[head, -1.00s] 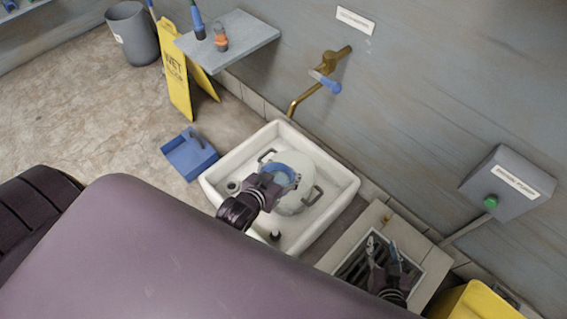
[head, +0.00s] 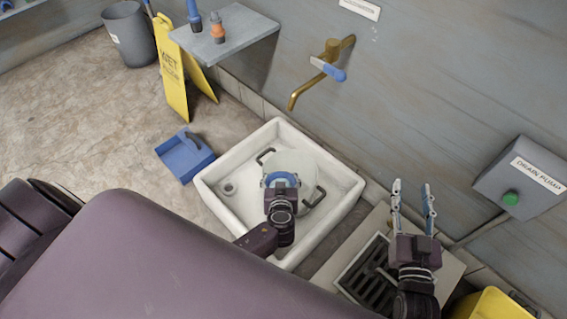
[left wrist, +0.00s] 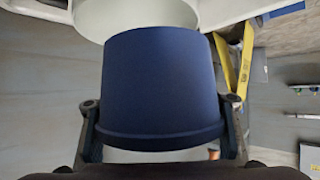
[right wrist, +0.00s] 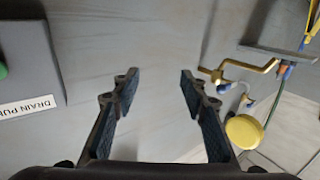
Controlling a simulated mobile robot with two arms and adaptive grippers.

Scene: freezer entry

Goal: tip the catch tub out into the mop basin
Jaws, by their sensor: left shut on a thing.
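A dark blue tapered tub, which I take as the catch tub, fills the middle of the left wrist view (left wrist: 160,85). My left gripper (head: 281,183) is shut on it, with one finger on each side. In the head view only its blue rim (head: 270,179) shows past the gripper, above the white mop basin (head: 336,222). A pale round vessel (head: 299,165) with two dark handles is in the basin, beyond and partly behind the tub. Whether the tub touches it I cannot tell. My right gripper (head: 413,187) is open and empty, above the floor right of the basin.
A brass tap (head: 318,72) with a blue lever is on the wall behind the basin. A floor grate (head: 368,278), a grey drain pump box (head: 522,178) and a yellow bucket (head: 494,304) are to the right. A blue dustpan (head: 185,157) and yellow sign (head: 176,75) are left.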

